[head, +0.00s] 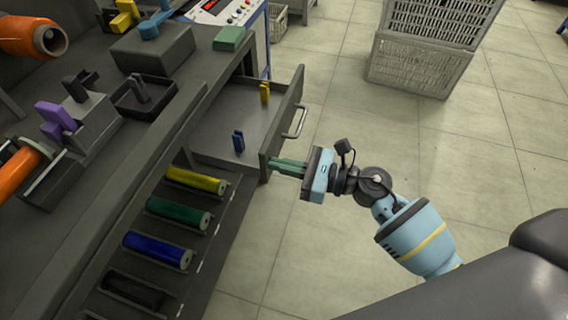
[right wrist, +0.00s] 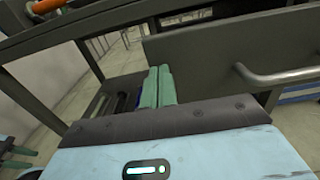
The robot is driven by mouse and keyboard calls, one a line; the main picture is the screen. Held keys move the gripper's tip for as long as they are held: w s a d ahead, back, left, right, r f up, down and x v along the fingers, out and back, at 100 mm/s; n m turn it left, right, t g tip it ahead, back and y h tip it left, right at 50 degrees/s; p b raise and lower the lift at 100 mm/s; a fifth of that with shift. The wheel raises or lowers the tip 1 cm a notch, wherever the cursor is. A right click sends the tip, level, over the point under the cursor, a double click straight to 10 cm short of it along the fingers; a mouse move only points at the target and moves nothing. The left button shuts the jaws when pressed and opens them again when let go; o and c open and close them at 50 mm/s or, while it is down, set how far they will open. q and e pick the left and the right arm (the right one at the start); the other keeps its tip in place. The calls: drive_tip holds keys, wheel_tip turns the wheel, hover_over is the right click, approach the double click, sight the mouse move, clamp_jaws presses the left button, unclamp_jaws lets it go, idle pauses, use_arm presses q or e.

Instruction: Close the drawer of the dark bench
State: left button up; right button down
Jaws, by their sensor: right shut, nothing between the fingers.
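The drawer (head: 281,132) of the dark bench (head: 160,150) stands pulled out, with its front panel facing right and a metal bar handle (head: 296,121) on it. A yellow piece (head: 264,93) and a blue piece (head: 238,141) stand inside. My right gripper (head: 274,164) is shut and empty, its green fingers at the near end of the drawer front, below the handle. In the right wrist view the fingers (right wrist: 158,86) point at the drawer front (right wrist: 210,62), left of the handle (right wrist: 275,77); I cannot tell whether they touch.
Yellow (head: 196,180), green (head: 178,214) and blue (head: 158,249) rolls lie in a sloped rack below the bench top, near the drawer. Grey crates (head: 415,66) are stacked at the back right. The tiled floor (head: 480,170) right of the drawer is clear.

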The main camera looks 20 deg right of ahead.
sight(216, 157)
drive_tip(key=b+x, duration=0.3)
drive_tip(key=x, duration=1.3)
drive_tip(key=shift+w+a, duration=0.4)
drive_tip(key=shift+a, duration=0.15)
drive_tip(key=shift+r, duration=0.1)
drive_tip(key=shift+a, duration=0.1)
drive_tip(key=shift+r, duration=0.1)
